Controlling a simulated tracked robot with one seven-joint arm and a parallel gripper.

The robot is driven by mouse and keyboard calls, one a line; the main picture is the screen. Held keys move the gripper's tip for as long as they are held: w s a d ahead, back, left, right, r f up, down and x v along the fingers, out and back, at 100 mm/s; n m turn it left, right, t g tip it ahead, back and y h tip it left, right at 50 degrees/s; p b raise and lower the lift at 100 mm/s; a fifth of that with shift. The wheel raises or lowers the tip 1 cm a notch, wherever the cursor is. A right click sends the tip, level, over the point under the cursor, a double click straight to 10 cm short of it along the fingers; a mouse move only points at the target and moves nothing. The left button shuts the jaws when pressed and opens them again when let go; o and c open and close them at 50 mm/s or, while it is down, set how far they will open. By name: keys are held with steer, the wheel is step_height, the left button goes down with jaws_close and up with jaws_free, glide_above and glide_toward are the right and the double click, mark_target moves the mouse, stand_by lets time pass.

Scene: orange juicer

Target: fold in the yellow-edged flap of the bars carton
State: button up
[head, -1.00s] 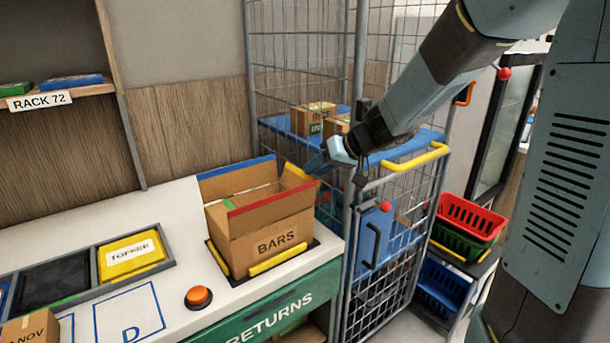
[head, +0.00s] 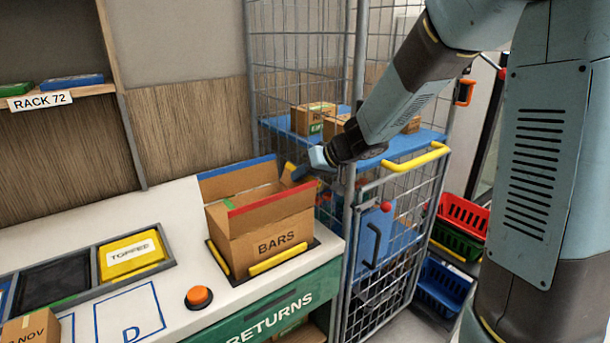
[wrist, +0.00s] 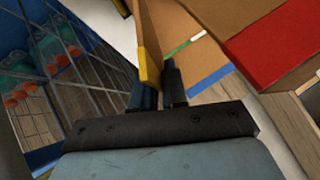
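The brown bars carton (head: 265,232) stands open-topped on the counter. Its yellow-edged flap (head: 287,172) is on the right side, raised, and mostly hidden by my gripper in the head view. My gripper (head: 297,173) is at that flap, over the carton's right rim. In the wrist view, the yellow edge of the flap (wrist: 149,68) reaches my fingertips (wrist: 160,82) and covers part of the left finger. The right finger is on the carton's inner side. The fingers are close together with a narrow gap; whether they pinch the flap is unclear.
The carton's red-edged flap (head: 272,201) is at the front and its blue-edged flap (head: 235,167) at the back. A wire cage (head: 375,285) with a blue shelf stands close on the right. A red-orange button (head: 198,296) is on the counter in front.

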jaws_close()
steer(key=shift+d, duration=0.15)
steer(key=shift+a, duration=0.2)
steer(key=shift+s+a+r+n+t+h, duration=0.2)
steer(key=shift+s+a+n+t+h, duration=0.25)
steer(key=shift+h, duration=0.35)
steer(key=a+n+t+h, duration=0.1)
steer(key=s+n+t+h, duration=0.1)
steer(key=h, duration=0.1)
steer(key=shift+s+a+f+h, duration=0.1)
steer(key=shift+a+h, duration=0.2)
steer(key=shift+a, duration=0.1)
